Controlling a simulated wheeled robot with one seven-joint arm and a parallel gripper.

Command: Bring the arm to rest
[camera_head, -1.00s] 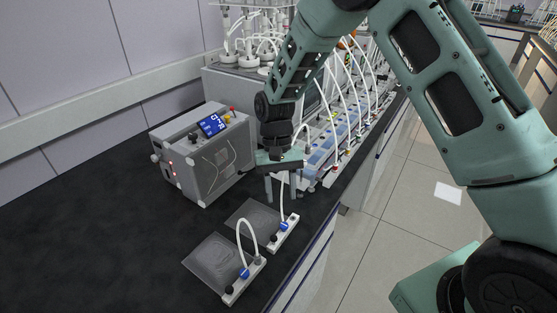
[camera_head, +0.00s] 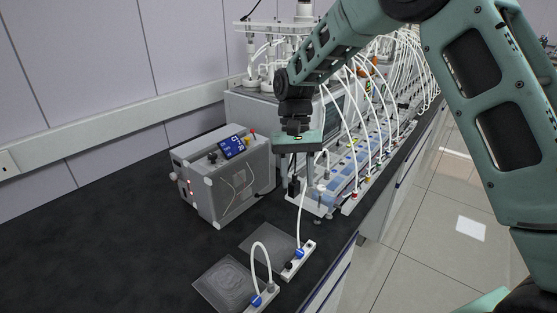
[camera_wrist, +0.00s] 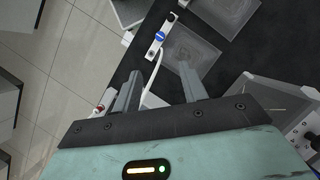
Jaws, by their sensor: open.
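My gripper (camera_head: 296,176) hangs from my teal arm, fingers pointing down, above the black bench beside the grey control box. In the wrist view my gripper (camera_wrist: 160,84) shows two separated grey fingers with nothing held between them. A white hose (camera_wrist: 155,84) passes in the background near the left finger. Below the gripper in the head view, a white valve strip (camera_head: 299,262) with a blue knob lies beside a clear flat bag (camera_head: 262,241). A second bag (camera_head: 226,285) and strip (camera_head: 262,299) lie nearer the camera.
The grey control box (camera_head: 222,185) with a blue display stands left of the gripper. Rows of white-hosed reactors (camera_head: 375,140) fill the bench behind and to the right. The black bench top (camera_head: 110,235) is clear at left. The bench edge drops to a tiled floor (camera_head: 405,240).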

